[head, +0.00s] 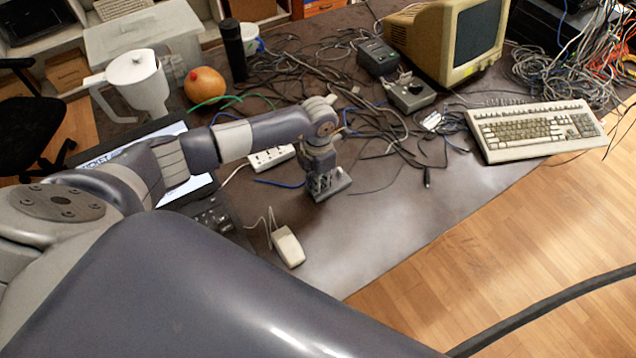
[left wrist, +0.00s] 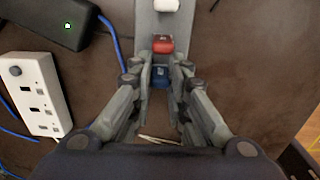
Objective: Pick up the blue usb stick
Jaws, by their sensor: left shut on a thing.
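My left gripper (head: 326,190) points down at the table in the middle of the head view. In the left wrist view its two fingers (left wrist: 161,72) are closed in on the blue usb stick (left wrist: 161,78), which shows between them. The stick is at a narrow grey holder (left wrist: 150,22); I cannot tell whether it is lifted clear. A red piece (left wrist: 163,44) and a white piece (left wrist: 167,5) sit farther along the holder. The fingers hide the stick in the head view. My right gripper is not in view.
A white power strip (left wrist: 29,92) and a black box (left wrist: 47,20) lie left of the gripper. A mouse (head: 287,247) is in front, a keyboard (head: 535,130) to the right. Tangled cables (head: 320,75) cover the back. The table's front right area is clear.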

